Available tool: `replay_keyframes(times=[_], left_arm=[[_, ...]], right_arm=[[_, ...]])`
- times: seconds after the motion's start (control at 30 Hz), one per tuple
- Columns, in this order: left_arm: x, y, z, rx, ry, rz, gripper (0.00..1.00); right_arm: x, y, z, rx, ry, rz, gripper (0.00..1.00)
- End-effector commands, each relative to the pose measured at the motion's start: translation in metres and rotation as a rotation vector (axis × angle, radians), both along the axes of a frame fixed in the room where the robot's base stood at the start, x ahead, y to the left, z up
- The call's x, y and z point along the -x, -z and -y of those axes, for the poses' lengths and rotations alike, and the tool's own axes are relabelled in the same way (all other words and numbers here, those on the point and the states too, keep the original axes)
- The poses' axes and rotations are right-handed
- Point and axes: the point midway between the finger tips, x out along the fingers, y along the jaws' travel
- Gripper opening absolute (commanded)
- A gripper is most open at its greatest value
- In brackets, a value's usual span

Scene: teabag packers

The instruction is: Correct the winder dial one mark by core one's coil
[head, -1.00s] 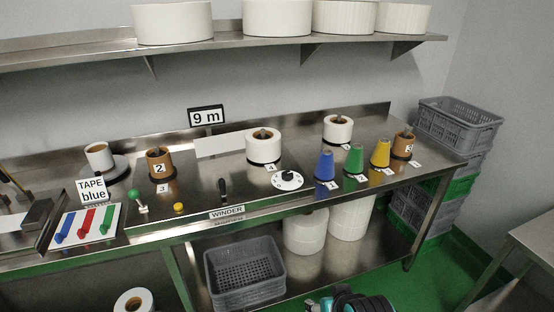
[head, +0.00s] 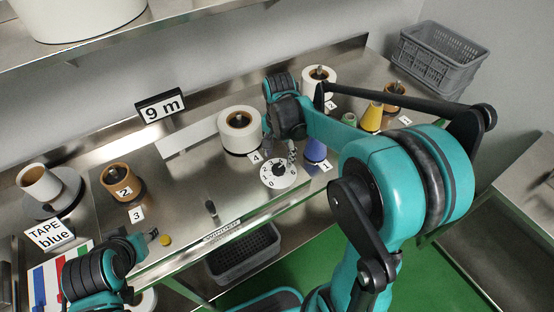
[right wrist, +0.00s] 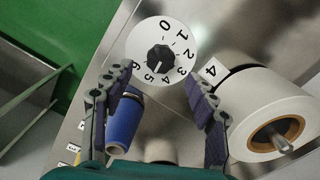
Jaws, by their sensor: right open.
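The winder dial (head: 279,173) is a white numbered disc with a black knob, at the front of the steel bench. It fills the top middle of the right wrist view (right wrist: 160,52); the knob's pale mark points toward the 4 and 5 side, exact mark unclear. My right gripper (right wrist: 158,76) is open and empty, its fingers spread just short of the dial; in the head view it (head: 279,145) is partly hidden by my arm. My left gripper (head: 151,237) is low at left, its jaws unclear. A brown core (head: 117,180) is marked 2.
A white coil (head: 240,131) by tag 4 stands close to the dial; it also shows in the right wrist view (right wrist: 270,112). A blue cone (right wrist: 123,122) stands beside my right fingers. A 9 m sign (head: 160,106) stands behind. A black lever (head: 211,208) is left of the dial.

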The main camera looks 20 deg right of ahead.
Motion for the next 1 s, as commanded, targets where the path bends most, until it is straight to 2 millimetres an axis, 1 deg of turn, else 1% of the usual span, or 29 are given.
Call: replay_keyframes(times=[0.03,0.1,0.2,0.3,0.43,0.67,0.7,0.77,0.8,0.87,0.9,1.0], left_arm=[[0.0,0.006,0.0,0.0,0.0,0.0,0.4],[0.0,0.01,0.0,0.0,0.0,0.0,0.4],[0.0,0.014,0.0,0.0,0.0,0.0,0.4],[0.0,0.017,0.0,0.0,0.0,0.0,0.4],[0.0,0.018,0.0,0.0,0.0,0.0,0.4],[0.0,0.018,0.0,0.0,0.0,0.0,0.4],[0.0,0.017,0.0,0.0,0.0,0.0,0.4],[0.0,0.017,0.0,0.0,0.0,0.0,0.4],[0.0,0.017,0.0,0.0,0.0,0.0,0.4],[0.0,0.017,0.0,0.0,0.0,0.0,0.4],[0.0,0.018,0.0,0.0,0.0,0.0,0.4],[0.0,0.018,0.0,0.0,0.0,0.0,0.4]], right_arm=[[0.0,0.012,0.0,-0.001,-0.001,0.001,0.57],[-0.001,0.025,0.0,0.0,-0.001,0.001,0.57],[0.0,0.04,0.0,0.0,-0.002,0.001,0.57],[-0.001,0.051,0.0,0.0,-0.003,0.002,0.57],[0.0,0.058,0.0,0.001,-0.003,0.003,0.57],[0.0,0.058,0.0,0.001,-0.003,0.003,0.57],[0.0,0.058,0.0,0.001,-0.003,0.003,0.55],[0.0,0.058,0.0,0.001,-0.004,0.003,0.39],[0.0,0.058,0.0,0.001,-0.004,0.003,0.28],[0.0,0.058,0.0,0.001,-0.004,0.003,0.12],[0.0,0.058,0.0,0.001,-0.004,0.003,0.07],[0.0,0.058,0.0,0.001,-0.004,0.003,0.07]])
